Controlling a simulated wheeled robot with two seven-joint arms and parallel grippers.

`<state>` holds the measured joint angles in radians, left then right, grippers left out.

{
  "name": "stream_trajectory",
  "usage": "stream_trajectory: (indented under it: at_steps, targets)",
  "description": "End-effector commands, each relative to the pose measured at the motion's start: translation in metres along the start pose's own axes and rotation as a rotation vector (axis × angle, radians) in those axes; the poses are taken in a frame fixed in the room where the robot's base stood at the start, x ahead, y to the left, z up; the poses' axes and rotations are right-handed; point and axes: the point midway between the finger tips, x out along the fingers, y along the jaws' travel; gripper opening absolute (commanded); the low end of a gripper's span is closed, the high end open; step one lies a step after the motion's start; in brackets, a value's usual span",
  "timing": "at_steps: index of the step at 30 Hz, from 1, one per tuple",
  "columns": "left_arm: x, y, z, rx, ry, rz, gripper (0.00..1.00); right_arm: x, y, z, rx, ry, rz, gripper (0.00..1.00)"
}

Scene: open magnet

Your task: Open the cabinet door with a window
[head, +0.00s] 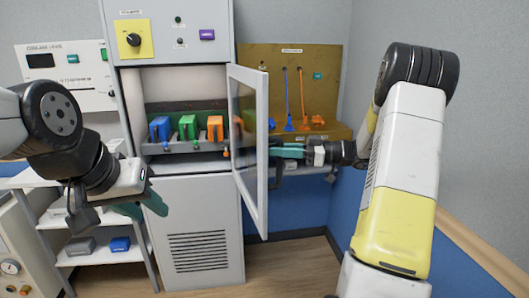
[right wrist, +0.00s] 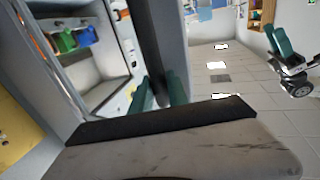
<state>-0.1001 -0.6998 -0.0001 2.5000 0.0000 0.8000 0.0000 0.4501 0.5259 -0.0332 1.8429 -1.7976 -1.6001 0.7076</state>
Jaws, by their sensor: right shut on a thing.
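The cabinet (head: 200,190) stands at the center of the head view. Its door with a window (head: 262,150) stands swung well out to the right, so the inside shows. My right gripper (head: 284,153) reaches in from the right to the door's outer face. In the right wrist view its teal fingers (right wrist: 158,92) close around a dark upright bar, the door handle (right wrist: 152,50); the grip is partly hidden. My left gripper (head: 142,206) hangs in front of the cabinet's lower left, empty, its teal fingers apart. It also shows in the right wrist view (right wrist: 278,40).
Blue, green and orange items (head: 187,128) sit on a rack inside the cabinet. A yellow pegboard (head: 290,85) with tools hangs behind the door. A white shelf unit (head: 75,262) stands at lower left. The floor before the cabinet is clear.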

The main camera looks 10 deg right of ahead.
Motion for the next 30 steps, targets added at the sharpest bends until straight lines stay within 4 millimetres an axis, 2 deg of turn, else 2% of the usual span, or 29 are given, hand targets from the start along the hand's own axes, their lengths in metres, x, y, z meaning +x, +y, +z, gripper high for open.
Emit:
stream_trajectory:
  at_steps: [15,16,19,30]
  targets:
    - [-0.0001,0.0000,0.0000,0.000,0.000,0.000,0.36,-0.0046,0.0040,-0.0002,0.000,0.000,0.001,0.00]
    - [-0.0001,0.0000,0.0000,0.000,0.000,0.000,0.36,-0.0046,0.0040,-0.0002,0.000,0.000,0.001,0.22]
    - [-0.0001,0.0000,0.0000,0.000,0.000,0.000,0.36,-0.0046,0.0040,-0.0001,0.000,0.000,0.001,0.41]
    - [-0.0001,0.0000,0.0000,0.000,0.000,0.000,0.36,-0.0080,0.0044,0.0003,0.000,0.000,0.002,0.41]
